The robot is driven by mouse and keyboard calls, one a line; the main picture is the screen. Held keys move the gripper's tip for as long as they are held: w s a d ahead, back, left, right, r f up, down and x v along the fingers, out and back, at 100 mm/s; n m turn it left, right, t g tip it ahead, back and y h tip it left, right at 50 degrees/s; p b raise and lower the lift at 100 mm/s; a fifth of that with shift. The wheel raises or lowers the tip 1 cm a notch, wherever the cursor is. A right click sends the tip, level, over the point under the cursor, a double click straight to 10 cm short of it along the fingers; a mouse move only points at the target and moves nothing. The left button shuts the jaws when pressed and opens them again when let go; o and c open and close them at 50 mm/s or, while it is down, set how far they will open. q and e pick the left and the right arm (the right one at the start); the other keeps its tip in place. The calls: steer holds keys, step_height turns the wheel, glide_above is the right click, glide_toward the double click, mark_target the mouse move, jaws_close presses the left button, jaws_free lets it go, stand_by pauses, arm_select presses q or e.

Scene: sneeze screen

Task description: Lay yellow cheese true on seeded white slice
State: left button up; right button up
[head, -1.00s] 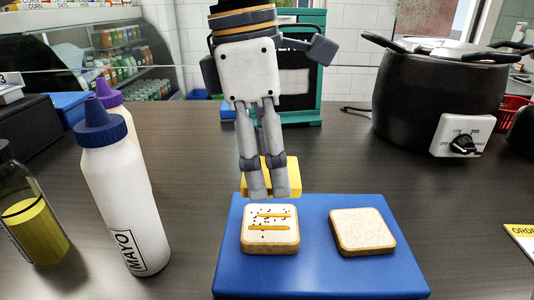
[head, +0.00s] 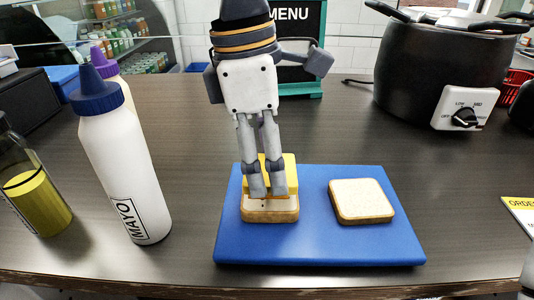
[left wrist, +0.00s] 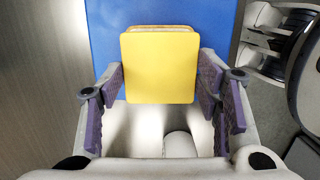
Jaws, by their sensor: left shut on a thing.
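The yellow cheese (left wrist: 160,65) is a flat square slice between the two fingers of my left gripper (head: 268,192), which is shut on it. In the head view the cheese (head: 289,172) shows behind the fingers, over the seeded white slice (head: 270,214) on the left of the blue board. The cheese hides most of that slice; a front strip shows in the head view and a thin edge (left wrist: 160,29) in the left wrist view. I cannot tell whether cheese and bread touch. My right gripper is not in view.
A plain bread slice (head: 361,199) lies on the right of the blue board (head: 320,246). A mayo bottle (head: 122,165) and a yellow-filled bottle (head: 35,195) stand to the left. A black cooker (head: 435,70) stands back right. The counter between board and cooker is clear.

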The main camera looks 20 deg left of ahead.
arm_select(q)
steer(key=shift+f, duration=1.4)
steer(key=o, duration=1.2)
steer(key=shift+r, duration=0.1)
steer(key=r, duration=0.4)
steer(key=a+r, duration=0.1)
steer(key=r, duration=0.6)
steer(key=shift+s+a+r, duration=0.25)
steer(key=shift+a+r, duration=0.1)
